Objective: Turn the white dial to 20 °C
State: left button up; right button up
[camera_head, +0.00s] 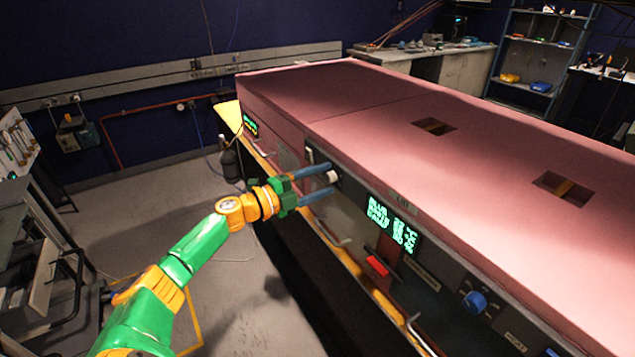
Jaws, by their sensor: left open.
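The white dial (332,176) sits on the dark front panel of the pink foam enclosure (420,110), near the panel's upper left. My left gripper (331,180) has its two blue fingers spread, one above and one below the dial, with the tips close to it. I cannot tell whether the fingers touch the dial. A display (392,224) with green text is right of the dial; its temperature digits are too blurred to read surely. My right gripper does not show.
A red switch (377,266) is below the display, and a blue knob (474,302) is further right on the panel. Metal handles (335,238) and a yellow-orange edge run along the enclosure's lower front. Open floor (225,270) lies left of the enclosure.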

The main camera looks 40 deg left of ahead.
pick_arm(q)
jog(key=b+v, duration=0.2)
jog(key=v, duration=0.5)
dwell(0.3)
jog(key=s+a+f+n+g+y, duration=0.1)
jog(key=s+a+f+n+y, duration=0.2)
jog(key=f, duration=0.7)
jog(key=s+f+n+g+y+b, duration=0.1)
jog(key=s+f+n+g+y, duration=0.15)
jog(key=f+n, duration=0.55)
jog(key=s+a+f+n+g+y, duration=0.1)
jog(key=s+a+f+n+y, duration=0.15)
jog(key=f, duration=1.05)
jog(key=s+d+f+n+g+y, duration=0.15)
jog(key=s+d+f+g, duration=0.45)
jog(key=s+f, duration=0.65)
jog(key=s+d+f+n+g+h, duration=0.1)
jog(key=s+d+f, duration=0.3)
jog(key=s+d, duration=0.4)
jog(key=s+d+f+n+g+h, duration=0.1)
jog(key=s+d+f+g, duration=0.3)
jog(key=s+d, duration=0.4)
jog(key=shift+s+d+f+n+h+b, duration=0.35)
jog(key=shift+s+f+b, duration=0.1)
jog(key=shift+s+f, duration=0.25)
